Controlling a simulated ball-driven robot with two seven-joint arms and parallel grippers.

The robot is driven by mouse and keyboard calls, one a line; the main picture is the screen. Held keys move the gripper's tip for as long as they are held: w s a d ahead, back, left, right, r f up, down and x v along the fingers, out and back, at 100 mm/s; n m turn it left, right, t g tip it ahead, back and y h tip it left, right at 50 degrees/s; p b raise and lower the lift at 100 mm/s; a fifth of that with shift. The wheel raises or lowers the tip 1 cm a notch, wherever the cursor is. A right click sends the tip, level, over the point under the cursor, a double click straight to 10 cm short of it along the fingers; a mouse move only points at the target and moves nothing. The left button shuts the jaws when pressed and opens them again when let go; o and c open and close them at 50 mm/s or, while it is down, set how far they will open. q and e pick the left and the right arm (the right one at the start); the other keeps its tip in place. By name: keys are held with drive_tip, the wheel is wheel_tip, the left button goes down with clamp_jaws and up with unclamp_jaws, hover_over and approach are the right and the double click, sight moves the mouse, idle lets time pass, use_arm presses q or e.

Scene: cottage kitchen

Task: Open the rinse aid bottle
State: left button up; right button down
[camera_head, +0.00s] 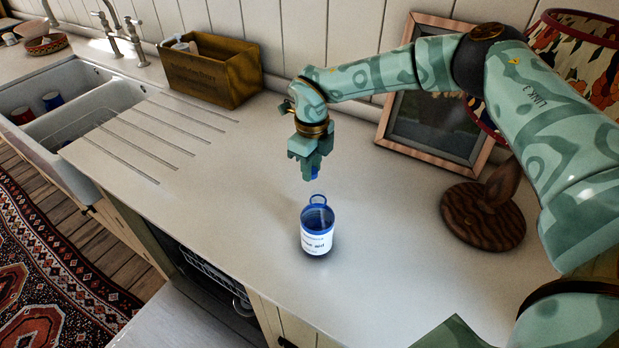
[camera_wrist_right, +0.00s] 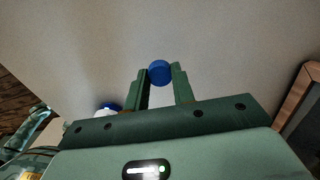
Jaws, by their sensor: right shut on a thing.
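The rinse aid bottle (camera_head: 316,238) stands upright on the counter in the head view. It has a white label with dark text and a blue top with a blue loop. My right gripper (camera_head: 313,176) is above and behind the bottle, apart from it. It is shut on a small blue cap (camera_wrist_right: 159,73), which shows between the two fingers in the right wrist view. A bit of the cap shows under the fingers in the head view. The bottle's blue and white top (camera_wrist_right: 108,109) is partly hidden behind my gripper in the right wrist view. My left gripper is not seen.
A wooden box (camera_head: 212,72) with a dispenser stands at the back. A picture frame (camera_head: 440,125) leans on the wall behind my right arm, near a wooden lamp base (camera_head: 484,217). A double sink (camera_head: 62,105) is at left. The counter around the bottle is clear.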

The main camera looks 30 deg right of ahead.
sight(311, 187)
wheel_tip(311, 187, down, 4)
drive_tip(key=shift+w+f+b, duration=0.1)
drive_tip(key=shift+b, duration=0.3)
drive_tip(key=shift+r, duration=0.2)
drive_tip(key=c, duration=1.6)
unclamp_jaws()
drive_tip(key=shift+f, duration=0.15)
drive_tip(key=o, duration=0.4)
drive_tip(key=shift+o, duration=0.2)
